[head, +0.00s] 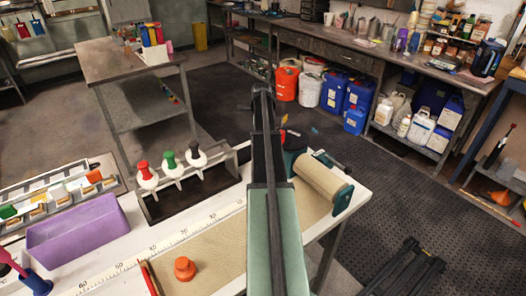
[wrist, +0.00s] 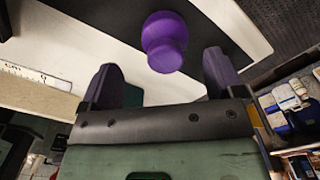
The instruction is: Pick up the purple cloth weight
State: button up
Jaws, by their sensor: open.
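The purple cloth weight (wrist: 164,42) is a rounded knob shape with a narrower lower part. In the wrist view it stands against a dark strip, ahead of my gripper (wrist: 163,80) and roughly centred between the two fingertips. The fingers are apart with nothing held between them. The weight appears clear of both fingers; the exact distance is hard to tell. In the head view I cannot see the purple weight; my arm covers the middle of the bench there. An orange weight (head: 184,269) of knob shape stands on the beige cloth at the front.
A purple bin (head: 77,230) sits at the left of the bench. A rack (head: 188,199) holds red, green and black-topped white pieces left of my arm. A beige roll (head: 322,178) with teal ends lies right of it. A long ruler (head: 165,242) crosses the bench.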

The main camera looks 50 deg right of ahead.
jog(key=f+b, duration=0.1)
jog(key=f, duration=0.1)
jog(key=f+b, duration=0.4)
jog(key=shift+w+d, duration=0.1)
jog(key=shift+d, duration=0.15)
jog(key=shift+r, duration=0.2)
jog(key=c, duration=1.3)
jog(key=shift+r, duration=0.1)
notch_tip(320, 180, up, 20)
jog(key=p, duration=2)
